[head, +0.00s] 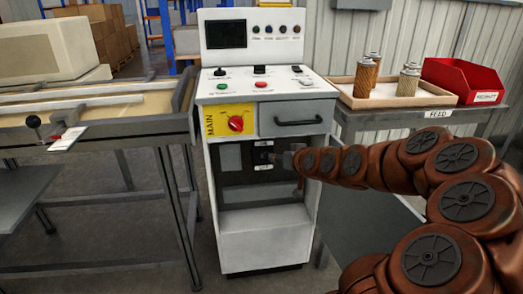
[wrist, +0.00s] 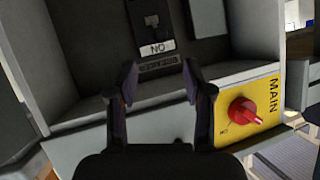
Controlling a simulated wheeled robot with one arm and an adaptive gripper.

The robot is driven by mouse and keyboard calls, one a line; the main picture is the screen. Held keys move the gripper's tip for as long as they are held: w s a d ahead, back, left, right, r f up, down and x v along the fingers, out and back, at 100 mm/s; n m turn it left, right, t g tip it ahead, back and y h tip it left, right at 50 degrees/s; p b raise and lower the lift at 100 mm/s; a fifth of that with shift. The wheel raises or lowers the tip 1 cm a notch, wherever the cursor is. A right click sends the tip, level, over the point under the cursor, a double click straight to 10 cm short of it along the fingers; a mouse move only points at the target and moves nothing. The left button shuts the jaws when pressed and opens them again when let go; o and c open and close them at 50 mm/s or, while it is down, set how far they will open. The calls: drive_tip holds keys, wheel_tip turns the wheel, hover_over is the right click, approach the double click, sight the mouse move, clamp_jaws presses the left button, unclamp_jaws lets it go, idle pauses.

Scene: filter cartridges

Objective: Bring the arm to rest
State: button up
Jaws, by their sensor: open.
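My arm (head: 370,165) comes in from the right in the head view and reaches to the open bay in the front of the white control cabinet (head: 262,245). My gripper (head: 277,158) is at this bay, small and dark against the dark panel. In the wrist view my gripper (wrist: 160,78) is open, with nothing between its two fingers. Beyond the fingertips is a dark panel with a small switch (wrist: 152,21) and a white label (wrist: 157,48). I cannot tell whether the fingers touch anything.
The yellow MAIN plate with a red knob (head: 236,124) and a drawer handle (head: 298,122) are above the bay. At right, a FEED table (head: 395,119) bears a tray (head: 345,92) of cartridges and a red bin (head: 462,80). A workbench (head: 95,128) stands at left.

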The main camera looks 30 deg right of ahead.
drive_tip(key=s+a+r+n+g+y+p, duration=0.25)
drive_tip(key=s+a+r+p, duration=0.35)
drive_tip(key=a, duration=0.4)
drive_tip(key=s+a+r+n+g+y+p, duration=0.1)
drive_tip(key=s+a+r+g+p, duration=0.25)
drive_tip(key=a+p, duration=0.45)
drive_tip(key=s+a+r+g+p, duration=0.3)
drive_tip(key=s+r+p, duration=0.2)
drive_tip(key=s, duration=0.4)
drive_tip(key=s+a+r+g+h+p, duration=0.1)
drive_tip(key=s+a+r+g+p, duration=0.1)
drive_tip(key=s+r+p, duration=0.3)
drive_tip(key=s+a+r+g+h+p, duration=0.1)
drive_tip(key=s+a+r+g+p, duration=0.2)
drive_tip(key=s, duration=1)
drive_tip(key=shift+s+a+r+g+p, duration=0.35)
drive_tip(key=shift+a+r+p, duration=0.35)
drive_tip(key=shift+r+p, duration=0.25)
drive_tip(key=shift+c, duration=0.7)
drive_tip(key=shift+a+n, duration=0.1)
drive_tip(key=shift+n, duration=0.15)
drive_tip(key=shift+c, duration=0.2)
